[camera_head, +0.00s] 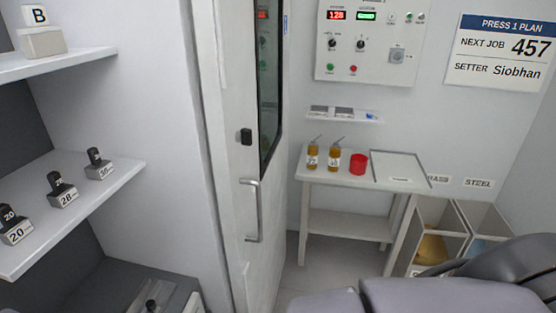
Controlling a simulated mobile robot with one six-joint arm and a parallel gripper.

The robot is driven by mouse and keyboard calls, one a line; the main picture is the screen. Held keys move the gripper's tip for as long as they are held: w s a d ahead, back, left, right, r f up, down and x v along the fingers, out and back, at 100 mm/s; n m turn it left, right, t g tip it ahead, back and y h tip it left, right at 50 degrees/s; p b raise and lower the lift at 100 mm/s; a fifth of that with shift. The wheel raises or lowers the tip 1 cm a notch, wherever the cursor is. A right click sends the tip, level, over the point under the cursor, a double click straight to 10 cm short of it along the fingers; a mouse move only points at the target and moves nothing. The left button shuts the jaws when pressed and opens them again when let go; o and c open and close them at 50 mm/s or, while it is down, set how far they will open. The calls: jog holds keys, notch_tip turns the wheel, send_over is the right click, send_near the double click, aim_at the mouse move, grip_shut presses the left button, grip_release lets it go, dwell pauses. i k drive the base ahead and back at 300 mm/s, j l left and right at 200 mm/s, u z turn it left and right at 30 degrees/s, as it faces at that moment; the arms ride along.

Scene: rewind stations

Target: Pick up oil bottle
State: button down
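Two small amber bottles with spouts stand upright side by side on a small white table (345,180) against the back wall. The left bottle (313,157) and the right bottle (333,161) both carry pale labels. The labels are too small to read, so I cannot tell which one holds oil. My gripper is not in view. Grey rounded parts at the bottom right look like my own arm, well in front of the table and apart from the bottles.
A red cup (358,163) and a pale tray (397,170) share the tabletop. A small wall shelf (345,117) hangs above. A door with a handle (252,210) stands left of the table. Bins (440,215) stand right. Shelves (110,165) with numbered blocks fill the left.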

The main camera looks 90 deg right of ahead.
aim_at(335, 154)
jog(key=z, duration=3.6)
jog(key=i+l, duration=0.15)
jog(key=l, duration=0.15)
jog(key=i+l, duration=0.2)
jog(key=l, duration=0.15)
jog(key=i+l, duration=0.15)
jog(key=l, duration=0.15)
jog(key=i+j, duration=0.15)
jog(key=i, duration=0.35)
jog(key=i+j+u, duration=0.1)
jog(key=i, duration=0.35)
jog(key=i+l, duration=0.25)
jog(key=i, duration=0.15)
jog(key=i+l+u, duration=0.1)
jog(key=i+l, duration=0.15)
jog(key=i, duration=0.1)
